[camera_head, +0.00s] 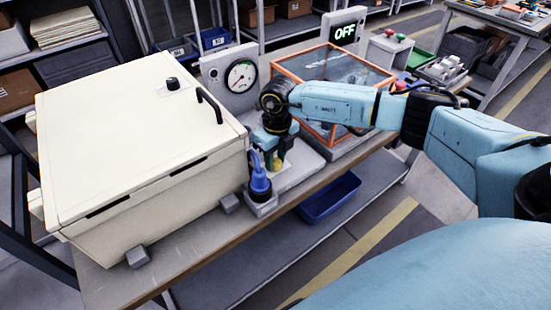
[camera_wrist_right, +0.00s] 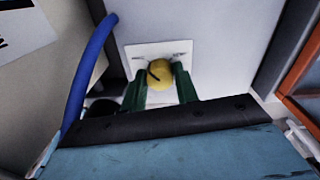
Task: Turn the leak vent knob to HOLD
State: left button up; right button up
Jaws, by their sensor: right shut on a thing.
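The leak vent knob (camera_wrist_right: 159,72) is round and yellow with a dark pointer line, mounted on a small white plate (camera_wrist_right: 135,53) in the right wrist view. Small markings sit on the plate to the left and right above the knob, too blurred to read. The pointer line slants toward the upper left of the knob. My right gripper (camera_wrist_right: 162,82) has its green fingers on both sides of the knob, shut on it. In the head view my right gripper (camera_head: 276,158) reaches down beside the white chamber and mostly hides the knob. My left gripper is not in view.
A large white chamber (camera_head: 130,140) stands left of the gripper. A blue fitting (camera_head: 260,183) with a blue hose (camera_wrist_right: 88,75) is close to it. A round gauge (camera_head: 241,76), an orange-framed clear box (camera_head: 330,62) and a display reading OFF (camera_head: 345,33) stand behind.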

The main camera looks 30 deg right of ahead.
aim_at(277, 159)
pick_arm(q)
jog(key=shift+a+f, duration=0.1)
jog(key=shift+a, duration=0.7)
pick_arm(e)
jog(key=shift+n, duration=0.5)
jog(key=o, duration=1)
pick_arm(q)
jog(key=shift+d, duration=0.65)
pick_arm(e)
jog(key=shift+r, duration=0.2)
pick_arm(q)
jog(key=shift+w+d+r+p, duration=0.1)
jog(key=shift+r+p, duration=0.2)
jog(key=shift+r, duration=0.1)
pick_arm(e)
jog(key=r, duration=1.3)
jog(key=shift+w+d, duration=0.1)
jog(key=shift+d, duration=0.2)
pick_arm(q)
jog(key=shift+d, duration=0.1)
